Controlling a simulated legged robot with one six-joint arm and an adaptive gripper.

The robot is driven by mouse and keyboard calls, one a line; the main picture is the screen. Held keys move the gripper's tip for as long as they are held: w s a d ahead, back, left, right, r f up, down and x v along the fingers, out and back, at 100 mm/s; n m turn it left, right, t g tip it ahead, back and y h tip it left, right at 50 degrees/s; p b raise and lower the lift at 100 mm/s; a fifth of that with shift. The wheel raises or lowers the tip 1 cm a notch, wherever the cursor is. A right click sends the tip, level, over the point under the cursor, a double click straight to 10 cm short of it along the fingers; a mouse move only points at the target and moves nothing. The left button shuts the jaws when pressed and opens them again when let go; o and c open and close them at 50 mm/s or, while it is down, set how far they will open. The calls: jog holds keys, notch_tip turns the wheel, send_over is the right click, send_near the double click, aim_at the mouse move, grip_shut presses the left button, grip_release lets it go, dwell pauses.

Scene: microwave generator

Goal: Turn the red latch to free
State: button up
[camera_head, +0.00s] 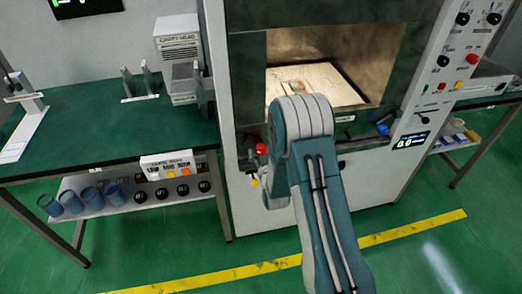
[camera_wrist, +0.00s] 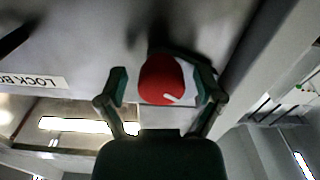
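The red latch (camera_wrist: 162,80) shows in the wrist view as a round red knob with a small white mark at its lower right. It also shows in the head view as a small red spot (camera_head: 261,149) on the cabinet front, left of my arm. My gripper (camera_wrist: 161,88) is open, with one dark green finger on each side of the latch. Gaps show between the latch and both fingers, and I see no clear contact. In the head view, my arm hides most of the gripper.
The cabinet's open cavity (camera_head: 345,50) holds a light board (camera_head: 315,85). A yellow knob (camera_head: 254,183) sits below the latch, and a blue part (camera_head: 382,129) lies right of my arm. A green-topped bench (camera_head: 90,130) stands left. A lettered label (camera_wrist: 40,80) lies left of the gripper.

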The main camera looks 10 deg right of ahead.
jog(key=c, duration=0.8)
jog(key=shift+a, duration=0.1)
jog(key=shift+c, duration=0.2)
jog(key=shift+n, duration=0.3)
jog(key=n, duration=0.4)
jog(key=shift+r, duration=0.1)
jog(key=n, duration=0.9)
jog(key=shift+a, duration=0.1)
jog(key=shift+f+n, duration=0.2)
jog(key=shift+n, duration=1.9)
jog(key=shift+s, duration=0.1)
jog(key=shift+f, duration=0.1)
